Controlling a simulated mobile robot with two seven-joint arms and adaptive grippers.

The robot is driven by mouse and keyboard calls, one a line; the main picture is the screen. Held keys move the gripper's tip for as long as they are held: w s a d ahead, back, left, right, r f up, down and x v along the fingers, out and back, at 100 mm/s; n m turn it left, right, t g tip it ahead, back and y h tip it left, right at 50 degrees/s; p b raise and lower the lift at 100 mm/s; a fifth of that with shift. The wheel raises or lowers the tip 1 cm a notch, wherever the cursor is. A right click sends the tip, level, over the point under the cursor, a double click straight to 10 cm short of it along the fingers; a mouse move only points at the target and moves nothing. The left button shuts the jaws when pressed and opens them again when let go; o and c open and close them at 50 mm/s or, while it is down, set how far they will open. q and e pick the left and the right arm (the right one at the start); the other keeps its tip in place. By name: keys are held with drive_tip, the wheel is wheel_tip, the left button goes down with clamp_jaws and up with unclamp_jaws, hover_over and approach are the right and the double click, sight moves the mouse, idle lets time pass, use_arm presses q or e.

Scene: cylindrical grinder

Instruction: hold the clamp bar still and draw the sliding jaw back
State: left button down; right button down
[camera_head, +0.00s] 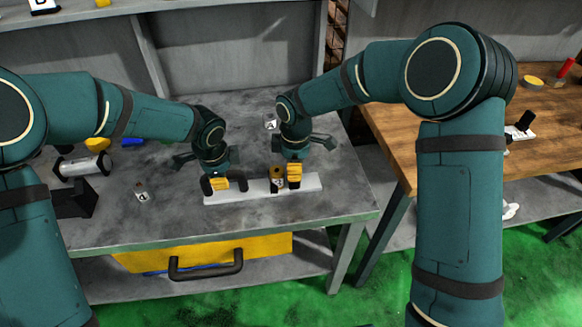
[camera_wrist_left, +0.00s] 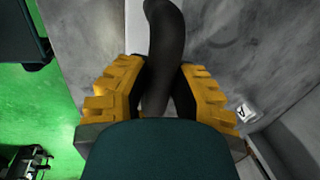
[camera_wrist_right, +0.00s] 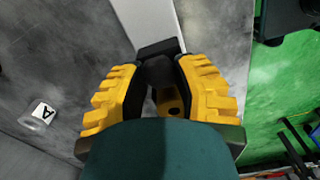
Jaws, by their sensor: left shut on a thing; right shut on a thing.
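The pale clamp bar (camera_head: 259,193) lies flat on the grey bench in the head view; it also shows beyond the fingers in the right wrist view (camera_wrist_right: 148,18). My left gripper (camera_head: 215,183) is over its left end, shut on a black curved grip (camera_wrist_left: 165,35) that runs between the fingers. A short black post (camera_head: 244,185) stands mid-bar. My right gripper (camera_head: 292,176) is over the bar's right part, shut on a dark piece that seems to be the sliding jaw (camera_wrist_right: 158,48). The fingers hide much of both held parts. A brownish cylinder (camera_head: 277,178) is beside the right fingers.
A yellow drawer or case with a black handle (camera_head: 205,265) is below the bench. A wooden table (camera_head: 470,140) stands right. The bench front is clear.

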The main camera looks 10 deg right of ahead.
use_arm(q)
drive_tip(key=shift+a, duration=0.1)
use_arm(e)
drive_tip(key=shift+d, duration=1.6)
drive_tip(key=c, duration=0.6)
unclamp_jaws()
drive_tip(key=shift+a, duration=0.1)
drive_tip(key=shift+r, duration=0.25)
wheel_tip(320, 180, up, 12)
drive_tip(key=shift+f, duration=0.25)
